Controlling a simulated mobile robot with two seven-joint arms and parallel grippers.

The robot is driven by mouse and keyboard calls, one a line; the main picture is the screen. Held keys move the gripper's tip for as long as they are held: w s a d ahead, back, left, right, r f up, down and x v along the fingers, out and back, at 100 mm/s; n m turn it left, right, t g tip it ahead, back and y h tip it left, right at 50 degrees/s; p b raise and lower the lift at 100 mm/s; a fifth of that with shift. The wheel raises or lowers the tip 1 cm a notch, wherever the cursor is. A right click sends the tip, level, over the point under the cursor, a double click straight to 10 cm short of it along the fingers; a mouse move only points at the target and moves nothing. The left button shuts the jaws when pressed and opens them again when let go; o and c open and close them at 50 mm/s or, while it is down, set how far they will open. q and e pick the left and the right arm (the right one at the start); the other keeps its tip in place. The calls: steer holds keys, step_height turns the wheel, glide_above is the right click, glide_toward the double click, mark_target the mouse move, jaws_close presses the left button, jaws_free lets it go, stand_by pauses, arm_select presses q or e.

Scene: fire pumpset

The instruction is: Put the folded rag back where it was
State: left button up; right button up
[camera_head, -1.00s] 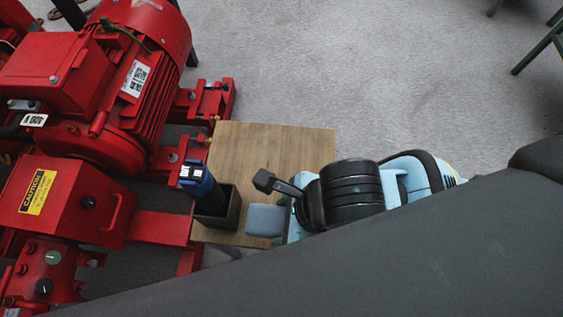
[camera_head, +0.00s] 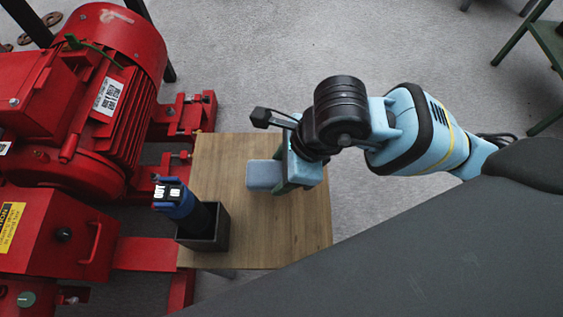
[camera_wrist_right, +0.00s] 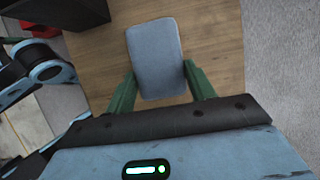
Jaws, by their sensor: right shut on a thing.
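The folded rag (camera_head: 265,175) is a grey-blue, padded-looking rectangle over the wooden table top. It also shows in the right wrist view (camera_wrist_right: 156,52). My right gripper (camera_head: 283,178) is shut on the rag's near end, with a green finger on each side in the wrist view (camera_wrist_right: 161,86). The rag lies flat and level, right of and beyond the dark open box. I cannot tell whether it touches the wood.
The wooden table top (camera_head: 290,235) is bare around the rag. A dark box (camera_head: 208,238) on it holds a blue-and-black tool (camera_head: 177,200). The red pumpset (camera_head: 60,160) stands close on the left. Green legs (camera_head: 545,45) show at far right; the grey floor lies open behind.

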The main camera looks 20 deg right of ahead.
steer(key=shift+w+d+f, duration=0.1)
steer(key=shift+w+d, duration=0.25)
steer(key=shift+w, duration=0.35)
steer(key=shift+w+d, duration=0.3)
steer(key=shift+w, duration=0.35)
steer(key=shift+f+b, duration=1.1)
steer(key=shift+f, duration=0.75)
steer(key=shift+r, duration=0.1)
steer(key=o, duration=0.3)
steer(key=shift+f, duration=0.2)
steer(key=o, duration=0.5)
